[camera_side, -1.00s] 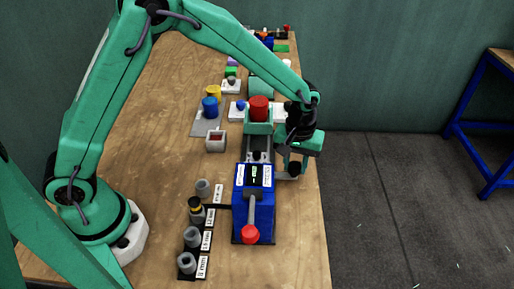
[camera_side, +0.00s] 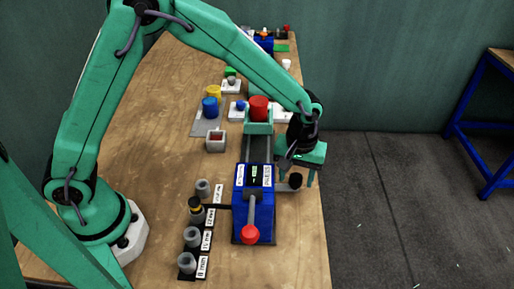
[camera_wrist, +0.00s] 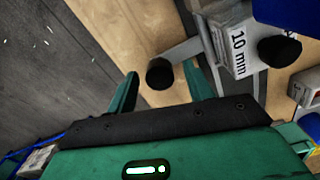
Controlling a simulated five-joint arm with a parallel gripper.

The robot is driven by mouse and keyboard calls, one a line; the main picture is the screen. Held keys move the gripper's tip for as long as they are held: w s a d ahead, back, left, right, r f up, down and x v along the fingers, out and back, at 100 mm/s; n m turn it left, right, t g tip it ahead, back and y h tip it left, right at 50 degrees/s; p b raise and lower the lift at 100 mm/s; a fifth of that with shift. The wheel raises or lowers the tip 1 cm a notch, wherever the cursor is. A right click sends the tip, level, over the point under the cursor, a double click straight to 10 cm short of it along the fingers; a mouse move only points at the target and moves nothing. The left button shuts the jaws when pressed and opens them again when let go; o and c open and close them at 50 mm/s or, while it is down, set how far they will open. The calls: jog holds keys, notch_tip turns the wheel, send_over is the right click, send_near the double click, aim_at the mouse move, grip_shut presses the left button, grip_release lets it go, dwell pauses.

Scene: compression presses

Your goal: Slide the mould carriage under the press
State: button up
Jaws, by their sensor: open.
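The press (camera_side: 259,110) has a red cylinder in a pale green frame, at the far end of a dark grey rail (camera_side: 257,150). A blue box (camera_side: 253,210) with a lever and red ball sits at the near end. A black knob (camera_side: 295,181) sticks out to the right near the box, on a grey bar in the wrist view (camera_wrist: 160,73); I take it as the carriage's handle. My gripper (camera_side: 297,168) is open beside the rail. In the wrist view its fingers (camera_wrist: 160,80) lie either side of the knob; contact cannot be told.
Several grey cylinders (camera_side: 192,237) stand on labelled black strips left of the blue box. A white box (camera_side: 215,141) and blue and yellow cylinders (camera_side: 211,107) stand farther back. The table's right edge is close to my gripper, with dark floor beyond.

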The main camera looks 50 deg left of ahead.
jog(key=shift+r, duration=3.9)
jog(key=m, duration=0.6)
jog(key=shift+r, duration=0.35)
jog(key=shift+f, duration=3.9)
